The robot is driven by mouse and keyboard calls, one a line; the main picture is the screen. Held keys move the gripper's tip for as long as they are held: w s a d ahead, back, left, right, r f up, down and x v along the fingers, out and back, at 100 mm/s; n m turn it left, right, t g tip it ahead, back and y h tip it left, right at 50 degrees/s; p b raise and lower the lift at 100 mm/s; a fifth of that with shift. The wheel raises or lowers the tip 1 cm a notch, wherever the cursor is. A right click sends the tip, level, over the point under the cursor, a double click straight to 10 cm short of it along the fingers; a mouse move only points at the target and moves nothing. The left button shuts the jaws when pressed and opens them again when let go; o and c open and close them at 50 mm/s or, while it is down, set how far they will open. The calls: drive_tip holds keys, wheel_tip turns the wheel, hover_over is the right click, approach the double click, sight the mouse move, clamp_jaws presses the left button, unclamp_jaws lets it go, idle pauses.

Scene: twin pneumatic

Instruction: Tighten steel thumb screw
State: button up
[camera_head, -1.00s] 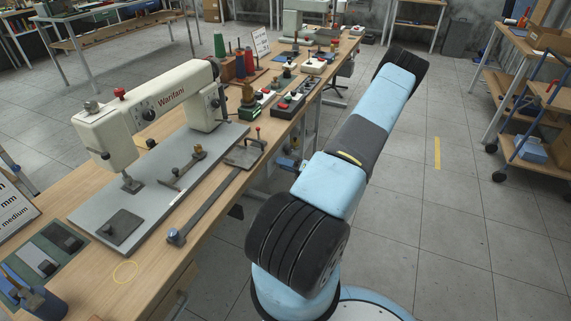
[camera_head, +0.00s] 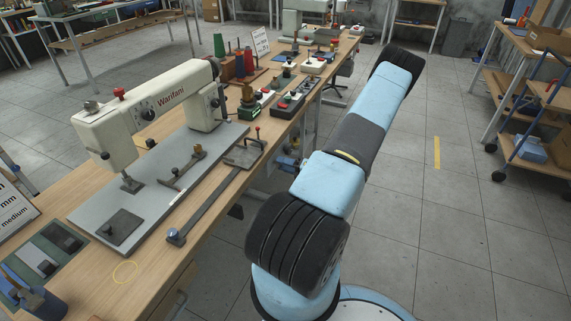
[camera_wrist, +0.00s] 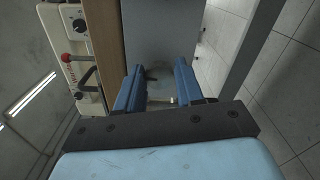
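My gripper (camera_wrist: 160,68) is open in the wrist view, its two blue fingers apart on either side of some small parts. A small dark part (camera_wrist: 152,74) and a pale brass-coloured part (camera_wrist: 170,100) show in the gap, in front of a grey panel (camera_wrist: 158,34). They are dim and small, and I cannot tell whether either is the steel thumb screw or whether the fingers touch it. In the head view my gripper is mostly hidden below the bench edge behind my arm. The cream sewing machine (camera_head: 160,103) stands on its grey base plate (camera_head: 160,208).
The wooden bench (camera_head: 139,288) runs along the left of my arm. A long grey lever (camera_head: 212,205) lies near its front edge. Control boxes and thread spools stand farther back. Open floor (camera_head: 455,230) lies to the right, with a blue-framed trolley (camera_head: 535,125) beyond.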

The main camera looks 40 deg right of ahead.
drive_tip(key=o, duration=0.4)
drive_tip(key=v, duration=1.3)
drive_tip(key=shift+s+d+f, duration=0.1)
drive_tip(key=shift+s+d, duration=0.15)
drive_tip(key=shift+s, duration=0.1)
